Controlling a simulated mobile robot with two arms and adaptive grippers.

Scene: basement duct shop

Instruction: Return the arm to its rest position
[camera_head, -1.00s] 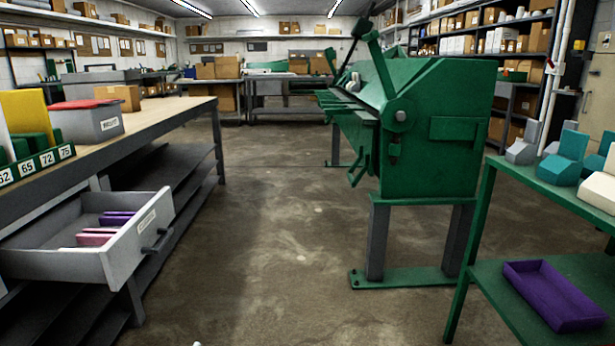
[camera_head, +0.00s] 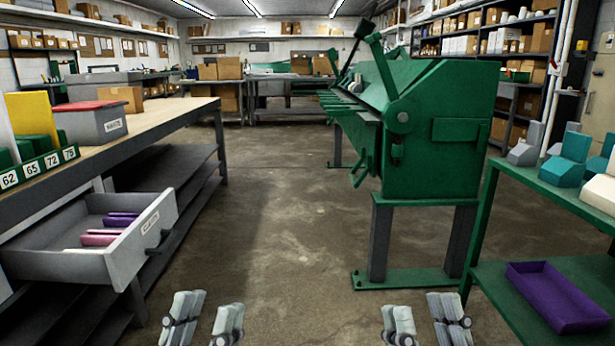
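My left gripper (camera_head: 205,322) shows at the bottom edge of the head view, left of centre. Its two grey fingers are spread apart with bare floor between them. My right gripper (camera_head: 422,322) shows at the bottom edge, right of centre. Its fingers are also spread apart, with nothing between them. Both grippers are empty and apart from any furniture in the picture. The arms behind the fingers are out of view.
An open grey drawer (camera_head: 122,262) with purple and pink pieces juts from the workbench (camera_head: 150,122) at left. A green bending machine (camera_head: 440,160) stands right of centre. A green shelf stand (camera_head: 530,182), with a purple tray (camera_head: 555,297) below, is at right. The middle floor is clear.

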